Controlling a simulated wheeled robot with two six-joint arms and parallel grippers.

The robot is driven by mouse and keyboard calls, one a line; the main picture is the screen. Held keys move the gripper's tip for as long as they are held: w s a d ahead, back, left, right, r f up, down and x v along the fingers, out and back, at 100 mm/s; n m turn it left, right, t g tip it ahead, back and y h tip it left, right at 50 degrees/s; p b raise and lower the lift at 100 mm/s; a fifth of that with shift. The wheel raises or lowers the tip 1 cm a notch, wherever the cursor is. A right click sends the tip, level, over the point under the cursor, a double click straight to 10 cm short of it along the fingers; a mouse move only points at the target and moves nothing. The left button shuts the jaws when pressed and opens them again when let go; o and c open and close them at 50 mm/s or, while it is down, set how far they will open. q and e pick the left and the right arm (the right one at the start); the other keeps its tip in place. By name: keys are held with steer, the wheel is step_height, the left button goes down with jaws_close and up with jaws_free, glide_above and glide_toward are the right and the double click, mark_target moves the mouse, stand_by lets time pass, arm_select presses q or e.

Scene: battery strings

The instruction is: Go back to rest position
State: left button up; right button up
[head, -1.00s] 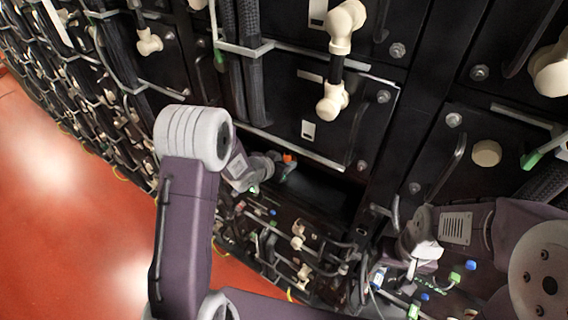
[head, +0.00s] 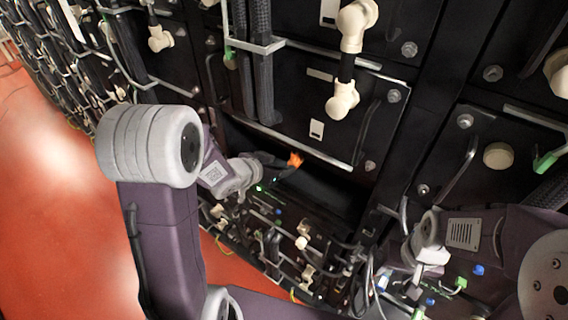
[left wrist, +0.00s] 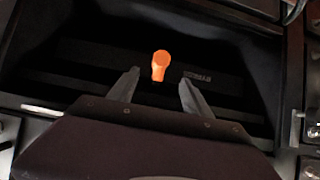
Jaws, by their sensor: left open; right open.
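My left gripper (head: 278,160) is at the dark open slot (head: 325,194) in the rack, below a black battery front. It also shows in the left wrist view (left wrist: 160,90), with its two fingers apart and nothing held between them. An orange knob-like piece (left wrist: 160,65) stands in the dark slot beyond and between the fingertips; it also shows in the head view (head: 295,160). My right gripper (head: 408,278) is low at the right, in front of the rack's lower part. Its dark fingers are hard to make out against the cables.
Black battery fronts with cream cable connectors (head: 343,98) and grey handles fill the rack. Cables and small green and blue plugs (head: 478,270) crowd around my right gripper. The red floor (head: 60,200) is open at the left.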

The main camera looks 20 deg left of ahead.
arm_select(q)
steer(key=shift+w, duration=0.1)
stand_by(0.4)
steer(key=s+f+n+g+y+b, duration=0.1)
steer(key=s+f+g, duration=0.2)
steer(key=s, duration=0.4)
steer(key=s+f+n+g+y+b, duration=0.1)
steer(key=s+f+g, duration=0.2)
steer(key=s, duration=0.3)
steer(key=s+a+f+n+g+y+b, duration=0.1)
steer(key=s+f+n+g+b, duration=0.1)
steer(key=s, duration=0.5)
step_height(320, 180, down, 2)
steer(key=shift+s+f+g+y, duration=0.15)
steer(key=shift+s+g+y, duration=0.2)
steer(key=shift+g, duration=0.35)
